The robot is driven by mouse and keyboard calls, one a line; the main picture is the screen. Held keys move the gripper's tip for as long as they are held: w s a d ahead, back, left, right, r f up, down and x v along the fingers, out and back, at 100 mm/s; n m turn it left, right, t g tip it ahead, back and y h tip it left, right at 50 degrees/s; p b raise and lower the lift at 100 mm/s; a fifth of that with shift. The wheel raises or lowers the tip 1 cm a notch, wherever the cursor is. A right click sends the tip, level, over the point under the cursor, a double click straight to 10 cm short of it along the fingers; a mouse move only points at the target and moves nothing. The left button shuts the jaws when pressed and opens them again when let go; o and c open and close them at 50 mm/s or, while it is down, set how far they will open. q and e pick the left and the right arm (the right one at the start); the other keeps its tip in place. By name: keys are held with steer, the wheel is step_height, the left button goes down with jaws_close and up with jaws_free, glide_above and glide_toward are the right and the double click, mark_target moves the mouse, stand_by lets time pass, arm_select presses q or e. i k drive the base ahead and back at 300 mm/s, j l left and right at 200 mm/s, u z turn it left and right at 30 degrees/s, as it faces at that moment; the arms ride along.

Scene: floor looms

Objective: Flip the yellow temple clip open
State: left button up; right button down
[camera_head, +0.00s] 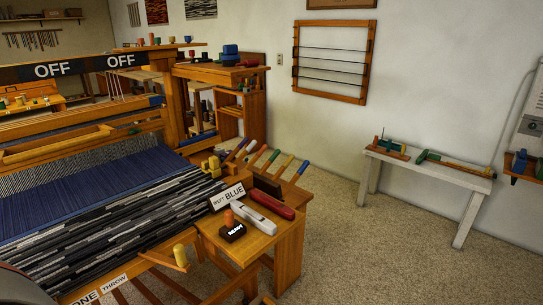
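A small yellow block-like piece (211,166), which looks like the temple clip, sits at the right edge of the woven cloth on the loom. It is too small to tell whether it is open or shut. A second yellow piece, a rounded peg (181,256), stands at the loom's front right corner. The loom carries blue warp (95,185) and black, grey and white striped cloth (110,235). Neither of my grippers shows. A dark rounded shape at the bottom left corner may be part of my arm.
A wooden side stand (285,240) right of the cloth holds a "NEXT: BLUE" sign (227,196), a red tool (272,205), a white tool (253,218) and a black "READY" block (232,232). Colored handles (270,160) rise behind it. A white bench (425,170) stands right; carpet between is clear.

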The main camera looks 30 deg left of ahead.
mark_target(205, 165)
steer(key=z, duration=0.5)
steer(key=i, duration=4.75)
steer(key=j+u, duration=0.1)
steer(key=u, duration=4.25)
